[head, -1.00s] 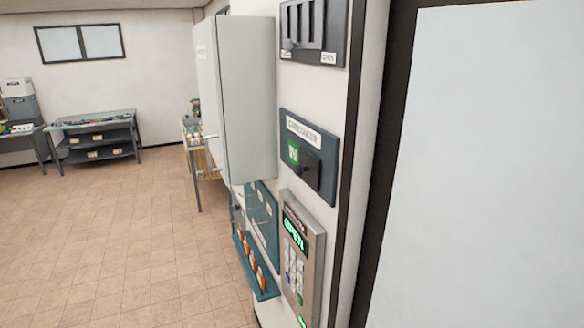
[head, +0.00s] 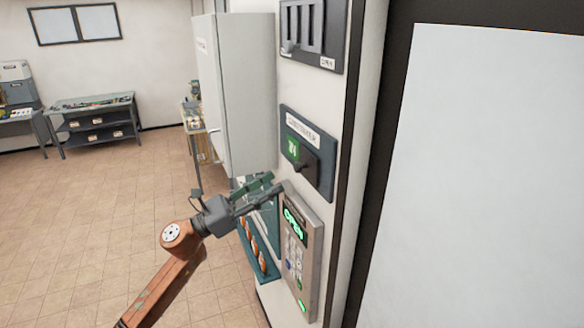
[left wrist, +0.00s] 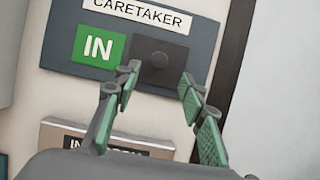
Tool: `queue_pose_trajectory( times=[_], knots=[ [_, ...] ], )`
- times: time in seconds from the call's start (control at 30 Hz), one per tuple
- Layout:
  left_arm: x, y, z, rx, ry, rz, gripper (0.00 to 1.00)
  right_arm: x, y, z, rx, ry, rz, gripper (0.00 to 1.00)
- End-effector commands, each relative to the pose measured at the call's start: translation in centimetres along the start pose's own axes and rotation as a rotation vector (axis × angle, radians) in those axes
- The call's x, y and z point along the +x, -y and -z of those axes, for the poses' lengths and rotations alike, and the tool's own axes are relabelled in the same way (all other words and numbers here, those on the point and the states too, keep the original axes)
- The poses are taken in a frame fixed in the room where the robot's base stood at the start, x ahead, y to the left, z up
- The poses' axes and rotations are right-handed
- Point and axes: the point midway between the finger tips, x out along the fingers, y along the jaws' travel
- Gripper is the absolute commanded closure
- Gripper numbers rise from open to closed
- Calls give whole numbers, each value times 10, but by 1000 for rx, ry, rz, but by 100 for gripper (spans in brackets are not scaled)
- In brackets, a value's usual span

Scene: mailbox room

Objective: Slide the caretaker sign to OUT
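The caretaker sign (head: 326,182) is a dark blue-grey plate on the white wall, with a white label on top. In the left wrist view the label reads CARETAKER (left wrist: 143,14), a green panel (left wrist: 98,47) reads IN, and a dark slider with a round knob (left wrist: 159,61) covers the right side. My left gripper (head: 277,182) is below and left of the sign in the head view. In the left wrist view its fingers (left wrist: 160,83) are spread apart with nothing between them, the knob showing just beyond the gap. My right gripper is not in view.
A metal keypad (head: 302,250) with a green OPEN display is right below the sign. A slotted panel (head: 313,35) is above it. A grey cabinet (head: 247,95) juts out at left, and a dark door frame (head: 375,150) stands at right.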

Motion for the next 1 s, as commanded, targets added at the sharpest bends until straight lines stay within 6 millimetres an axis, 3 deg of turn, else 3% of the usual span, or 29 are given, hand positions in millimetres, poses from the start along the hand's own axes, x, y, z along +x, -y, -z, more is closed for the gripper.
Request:
queue_pose_trajectory(
  times=[0.3,0.5,0.87,1.0],
  knots=[
    [48,0,-3,-3,2,-1,62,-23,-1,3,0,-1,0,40],
    [69,-1,-2,-4,2,-3,62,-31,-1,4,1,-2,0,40],
    [73,-1,1,-4,1,-3,62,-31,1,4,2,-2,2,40],
    [73,-1,0,-4,1,-3,71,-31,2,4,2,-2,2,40]
  ],
)
